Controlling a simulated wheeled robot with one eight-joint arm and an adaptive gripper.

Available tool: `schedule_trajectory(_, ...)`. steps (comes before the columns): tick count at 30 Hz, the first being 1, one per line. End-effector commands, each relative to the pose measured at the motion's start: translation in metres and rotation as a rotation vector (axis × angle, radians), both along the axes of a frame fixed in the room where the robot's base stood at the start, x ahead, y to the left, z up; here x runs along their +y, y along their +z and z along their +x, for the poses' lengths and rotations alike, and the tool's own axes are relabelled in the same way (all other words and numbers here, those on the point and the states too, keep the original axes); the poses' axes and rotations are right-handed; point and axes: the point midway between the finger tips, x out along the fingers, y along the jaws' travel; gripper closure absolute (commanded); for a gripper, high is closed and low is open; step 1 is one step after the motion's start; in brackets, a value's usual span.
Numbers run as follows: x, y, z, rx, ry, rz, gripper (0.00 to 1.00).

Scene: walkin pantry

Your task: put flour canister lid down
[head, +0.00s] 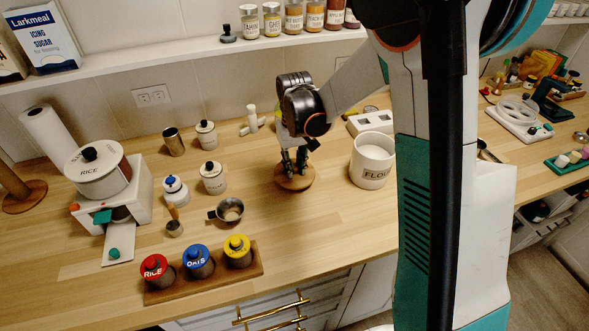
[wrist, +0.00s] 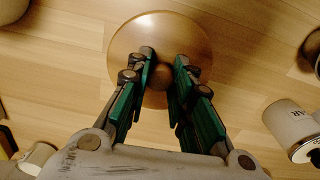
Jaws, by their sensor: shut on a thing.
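The flour canister lid (head: 295,180) is a round wooden disc with a knob. It is level, at or just above the wooden counter; I cannot tell if it touches. My gripper (head: 294,163) points down over it and is shut on its knob. In the wrist view the lid (wrist: 125,45) lies beneath the green fingers of my gripper (wrist: 160,80), which sit on both sides of the round knob. The white flour canister (head: 370,165) stands upright without a lid on the counter, just right of the lid.
A small metal pan (head: 230,211) stands left of the lid. A wooden rack (head: 210,284) with red, blue and yellow-topped jars is at the front left. Small white canisters (head: 213,180) stand further left. The counter in front of the lid is clear.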

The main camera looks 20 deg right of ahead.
Motion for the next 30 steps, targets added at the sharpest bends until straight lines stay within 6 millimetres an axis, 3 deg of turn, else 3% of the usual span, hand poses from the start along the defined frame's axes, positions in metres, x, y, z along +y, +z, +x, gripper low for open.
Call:
schedule_trajectory(3, 0.0000, -0.0122, 0.0001, 0.000, 0.000, 0.000, 1.00)
schedule_trajectory(14, 0.0000, -0.0152, 0.0000, 0.000, 0.000, 0.000, 1.00)
schedule_trajectory(15, 0.0000, -0.0141, 0.0000, 0.000, 0.000, 0.000, 0.70)
schedule_trajectory(17, 0.0000, -0.0138, -0.0001, 0.000, 0.000, 0.000, 0.59)
schedule_trajectory(30, 0.0000, -0.0062, -0.0002, 0.000, 0.000, 0.000, 0.59)
